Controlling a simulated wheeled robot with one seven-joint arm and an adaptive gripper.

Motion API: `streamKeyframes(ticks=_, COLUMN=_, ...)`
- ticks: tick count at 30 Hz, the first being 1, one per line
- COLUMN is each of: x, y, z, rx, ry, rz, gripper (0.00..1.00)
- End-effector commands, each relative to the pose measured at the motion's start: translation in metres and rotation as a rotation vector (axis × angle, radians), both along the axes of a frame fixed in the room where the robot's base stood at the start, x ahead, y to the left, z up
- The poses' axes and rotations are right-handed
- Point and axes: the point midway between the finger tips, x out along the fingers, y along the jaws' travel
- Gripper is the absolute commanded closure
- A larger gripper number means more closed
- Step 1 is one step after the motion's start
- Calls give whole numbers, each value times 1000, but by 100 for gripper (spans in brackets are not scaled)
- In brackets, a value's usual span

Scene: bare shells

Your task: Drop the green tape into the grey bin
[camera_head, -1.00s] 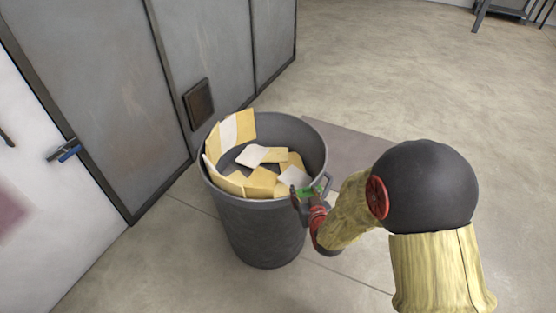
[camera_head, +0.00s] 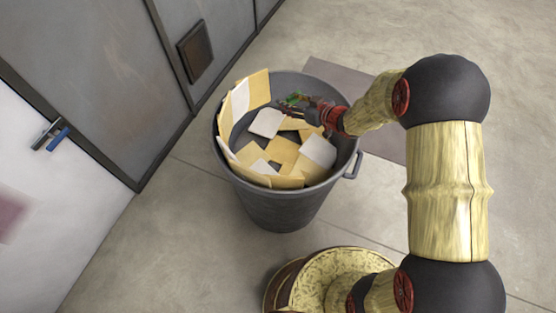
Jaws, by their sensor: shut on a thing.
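The grey bin (camera_head: 272,208) stands on the floor in the middle of the view, open at the top. It holds several yellow and white flat pieces. My gripper (camera_head: 294,101) is over the bin's opening, toward its far side, reaching in from the right. It is shut on the green tape (camera_head: 292,98), a small green thing partly hidden by the fingers. The tape looks to be above the pieces in the bin; its exact height over them I cannot tell.
A dark flat mat (camera_head: 385,140) lies on the floor behind the bin. The floor at the upper right is clear.

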Motion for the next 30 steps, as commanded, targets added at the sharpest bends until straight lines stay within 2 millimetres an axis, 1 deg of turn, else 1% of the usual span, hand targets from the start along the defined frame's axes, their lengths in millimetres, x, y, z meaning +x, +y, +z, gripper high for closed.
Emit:
streamKeyframes(ticks=5, x=0, y=2, z=-8, rx=0, ry=0, rz=10, gripper=72)
streamKeyframes(ticks=8, x=-1, y=1, z=-17, rx=0, ry=1, rz=10, gripper=72)
streamKeyframes(ticks=15, x=0, y=1, z=-44, rx=0, ry=0, rz=9, gripper=72)
streamKeyframes(ticks=19, x=0, y=1, z=-55, rx=0, ry=-2, rz=8, gripper=72)
streamKeyframes(ticks=23, x=0, y=1, z=-60, rx=0, ry=-2, rz=8, gripper=72)
streamKeyframes(ticks=30, x=0, y=1, z=-60, rx=0, ry=-1, rz=8, gripper=72)
